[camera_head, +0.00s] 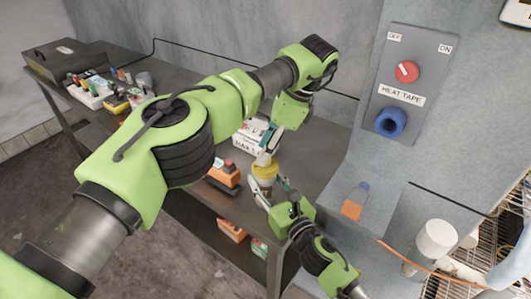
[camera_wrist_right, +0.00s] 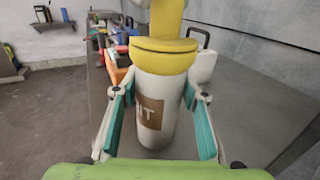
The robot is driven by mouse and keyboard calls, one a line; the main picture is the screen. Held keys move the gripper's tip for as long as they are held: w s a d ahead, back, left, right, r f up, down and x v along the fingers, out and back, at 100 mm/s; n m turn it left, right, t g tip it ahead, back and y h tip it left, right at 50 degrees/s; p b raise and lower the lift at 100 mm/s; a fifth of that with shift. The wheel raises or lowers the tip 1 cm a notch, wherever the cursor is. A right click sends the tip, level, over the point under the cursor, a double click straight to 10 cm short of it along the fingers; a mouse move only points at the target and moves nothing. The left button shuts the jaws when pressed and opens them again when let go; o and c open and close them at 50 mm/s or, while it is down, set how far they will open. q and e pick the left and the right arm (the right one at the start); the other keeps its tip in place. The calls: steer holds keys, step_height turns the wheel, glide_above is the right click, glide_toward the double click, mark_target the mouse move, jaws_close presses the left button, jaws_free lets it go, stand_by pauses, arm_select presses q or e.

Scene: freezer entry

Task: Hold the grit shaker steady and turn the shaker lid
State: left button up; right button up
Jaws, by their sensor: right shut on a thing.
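The grit shaker (camera_wrist_right: 155,90) is a white cylinder with a brown label, upright in the right wrist view. Its yellow shaker lid (camera_wrist_right: 163,55) has a narrower yellow part rising from the top; the lid also shows in the head view (camera_head: 265,170). My right gripper (camera_wrist_right: 160,120) is shut on the shaker body, with a teal-padded finger on each side; it also shows in the head view (camera_head: 268,193). My left gripper (camera_head: 267,152) points down at the top of the lid. Its fingertips are small and partly hidden, so I cannot tell whether they grip it.
A dark workbench (camera_head: 225,196) holds a white box (camera_head: 248,138), an orange item (camera_head: 224,175) and several small things at the far left. A grey ledge at right carries an orange bottle with a blue cap (camera_head: 355,203). A heat tape panel (camera_head: 408,80) is on the wall.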

arm_select(q)
step_height(320, 180, up, 8)
steer(key=shift+f, duration=0.1)
stand_by(0.4)
steer(key=m, duration=0.1)
steer(key=f+m+h, duration=0.1)
steer(key=m, duration=0.3)
steer(key=shift+w+a+f, duration=0.15)
steer(key=shift+f, duration=0.1)
steer(key=m, duration=0.2)
steer(key=m+h, duration=0.1)
steer(key=m, duration=0.1)
steer(key=shift+w+a+f+g, duration=0.1)
steer(key=shift+a+f+g, duration=0.05)
steer(key=shift+f+g, duration=0.25)
steer(key=m+h, duration=0.1)
steer(key=m, duration=0.3)
steer(key=shift+a+f, duration=0.1)
steer(key=shift+f, duration=0.05)
steer(key=m+h, duration=0.1)
steer(key=m, duration=0.3)
steer(key=shift+a, duration=0.15)
steer(key=a+r+m+h, duration=0.2)
steer(key=m+h, duration=0.1)
steer(key=m, duration=0.6)
steer(key=a+r+m+h, duration=0.2)
steer(key=m, duration=0.8)
steer(key=x, duration=1.2)
steer(key=shift+d+f, duration=0.15)
steer(key=shift+d, duration=0.15)
